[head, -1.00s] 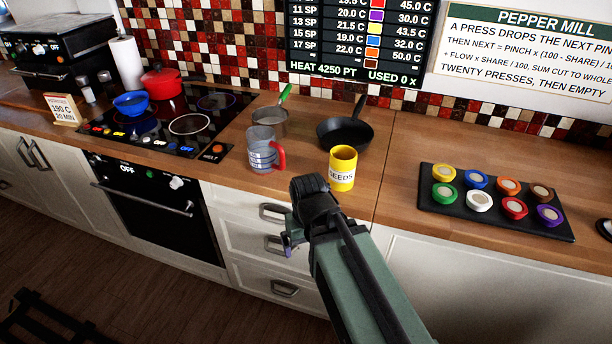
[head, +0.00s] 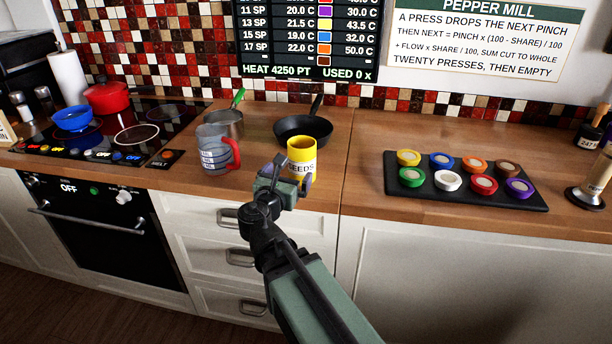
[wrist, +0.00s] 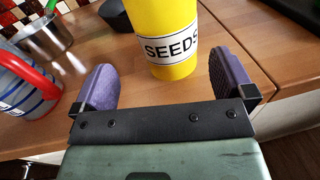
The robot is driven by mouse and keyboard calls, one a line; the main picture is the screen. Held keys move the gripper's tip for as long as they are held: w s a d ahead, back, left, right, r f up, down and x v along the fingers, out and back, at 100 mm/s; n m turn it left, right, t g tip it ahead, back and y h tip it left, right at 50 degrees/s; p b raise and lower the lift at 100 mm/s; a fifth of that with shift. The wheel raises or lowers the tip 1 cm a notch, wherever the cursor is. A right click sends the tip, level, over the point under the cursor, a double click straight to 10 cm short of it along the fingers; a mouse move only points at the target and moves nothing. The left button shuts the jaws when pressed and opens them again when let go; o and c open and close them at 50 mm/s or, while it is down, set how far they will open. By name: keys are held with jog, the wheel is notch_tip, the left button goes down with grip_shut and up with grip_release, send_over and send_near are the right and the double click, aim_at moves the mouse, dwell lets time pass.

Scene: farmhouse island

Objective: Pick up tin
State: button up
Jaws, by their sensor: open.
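The tin is a yellow cylinder labelled SEEDS (head: 301,156), standing upright on the wooden counter near its front edge. It also shows in the wrist view (wrist: 165,35), ahead of and between my two purple fingers. My gripper (head: 284,178) is at the near side of the tin, low over the counter edge. In the wrist view my gripper (wrist: 168,85) is open and empty, with a finger on each side of the tin's lower front. Gaps show between the fingers and the tin. The tin's top is cut off in the wrist view.
A measuring jug with a red handle (head: 214,150) stands just left of the tin. A saucepan (head: 226,122) and a black frying pan (head: 303,130) are behind. A black tray (head: 455,196) of several coloured pots lies right. Bare counter (head: 358,165) separates tin and tray.

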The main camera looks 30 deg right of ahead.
aim_at(298, 165)
jog(key=shift+s+d+r, duration=0.1)
jog(key=shift+s+d, duration=0.15)
jog(key=shift+d, duration=0.15)
jog(key=shift+x, duration=0.9)
jog(key=x, duration=0.5)
jog(key=shift+w+d, duration=0.25)
jog(key=shift+w, duration=0.05)
jog(key=shift+s, duration=0.1)
jog(key=c, duration=0.9)
jog(key=shift+r, duration=0.15)
notch_tip(298, 165, up, 20)
jog(key=p, duration=2)
